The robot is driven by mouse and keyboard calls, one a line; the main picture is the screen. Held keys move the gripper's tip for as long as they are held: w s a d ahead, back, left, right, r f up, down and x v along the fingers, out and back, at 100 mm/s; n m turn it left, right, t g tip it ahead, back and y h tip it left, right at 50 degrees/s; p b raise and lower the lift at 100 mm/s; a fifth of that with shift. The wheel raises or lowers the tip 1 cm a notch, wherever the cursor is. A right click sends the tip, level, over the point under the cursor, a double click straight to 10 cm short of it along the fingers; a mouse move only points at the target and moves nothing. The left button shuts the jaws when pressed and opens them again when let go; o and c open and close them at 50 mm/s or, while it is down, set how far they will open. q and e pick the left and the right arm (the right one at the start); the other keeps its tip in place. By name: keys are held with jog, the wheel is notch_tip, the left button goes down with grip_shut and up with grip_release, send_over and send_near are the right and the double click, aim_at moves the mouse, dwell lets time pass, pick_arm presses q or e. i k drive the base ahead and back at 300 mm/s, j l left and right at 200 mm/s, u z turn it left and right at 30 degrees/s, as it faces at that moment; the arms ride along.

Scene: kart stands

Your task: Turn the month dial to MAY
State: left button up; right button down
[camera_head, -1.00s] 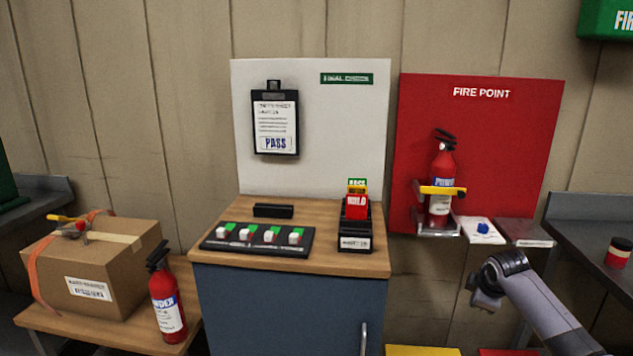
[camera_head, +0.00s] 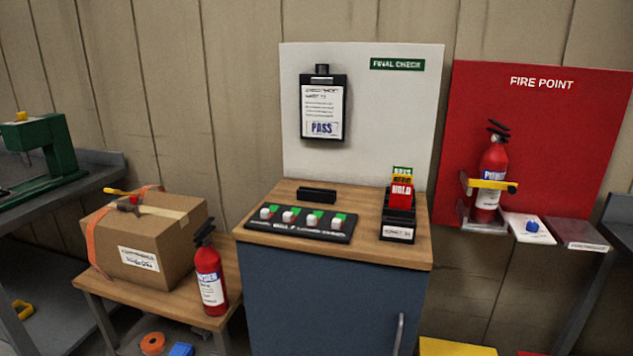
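No dial with readable month names shows. A small blue knob (camera_head: 532,226) sits on a white plate (camera_head: 520,236) below the red FIRE POINT board (camera_head: 560,120); its markings are too small to read, so I cannot tell whether it is the month dial or where it points. A red fire extinguisher (camera_head: 491,165) stands in a bracket with a yellow strap (camera_head: 490,184), left of the knob. Neither of my grippers is in view.
A blue cabinet (camera_head: 330,300) with a wooden top carries a black strip with several white switches (camera_head: 300,217) and a holder of coloured cards (camera_head: 399,215). At left, a low table holds a carton (camera_head: 160,235) and another extinguisher (camera_head: 210,275).

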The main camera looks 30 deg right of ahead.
aim_at(532, 227)
jog(key=z, duration=2)
jog(key=i+l+z, duration=0.2)
jog(key=i+z, duration=0.25)
jog(key=k, duration=0.1)
